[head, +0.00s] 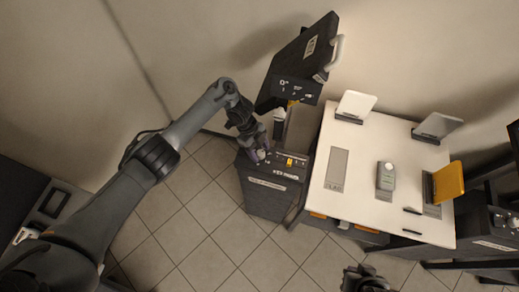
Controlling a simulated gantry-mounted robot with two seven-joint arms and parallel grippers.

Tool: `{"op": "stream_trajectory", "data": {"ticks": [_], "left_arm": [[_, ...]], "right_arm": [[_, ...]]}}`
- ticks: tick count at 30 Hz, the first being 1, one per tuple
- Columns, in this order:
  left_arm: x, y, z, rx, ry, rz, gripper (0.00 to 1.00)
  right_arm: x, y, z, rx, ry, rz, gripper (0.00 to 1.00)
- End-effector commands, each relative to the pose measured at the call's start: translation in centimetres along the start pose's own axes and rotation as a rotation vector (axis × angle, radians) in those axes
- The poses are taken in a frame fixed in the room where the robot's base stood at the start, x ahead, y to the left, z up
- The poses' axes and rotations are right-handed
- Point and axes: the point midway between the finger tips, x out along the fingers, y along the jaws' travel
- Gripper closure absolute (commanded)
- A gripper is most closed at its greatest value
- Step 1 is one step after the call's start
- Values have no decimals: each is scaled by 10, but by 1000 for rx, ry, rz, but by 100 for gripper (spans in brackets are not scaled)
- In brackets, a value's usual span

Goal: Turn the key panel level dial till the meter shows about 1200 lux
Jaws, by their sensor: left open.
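A dark control box (272,195) stands on the floor left of the white table, with a yellow part (290,161) and small white markings on its top. My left gripper (259,153) is open at the left of that top. Its fingers cover whatever knob is there, and I cannot tell whether they touch it. A dark panel head (290,88) with a pale handle stands behind the box. A grey hand-held meter (386,178) with a white dome lies on the table; its reading is too small to make out. My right gripper (365,279) shows partly at the bottom edge.
The white table (365,215) holds a grey strip (337,169), two pale upright plates (355,105) (437,126), an orange plate (448,181) and small dark pieces. Another dark unit (490,220) stands at the right. The tiled floor left of the box is clear.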

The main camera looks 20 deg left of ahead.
Motion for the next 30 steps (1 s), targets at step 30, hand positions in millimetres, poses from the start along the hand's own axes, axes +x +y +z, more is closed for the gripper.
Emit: {"op": "stream_trajectory", "data": {"ticks": [30], "left_arm": [[-104, 0, 0, 0, 0, 0, 40]], "right_arm": [[-64, 4, -20, -9, -1, 7, 100]]}}
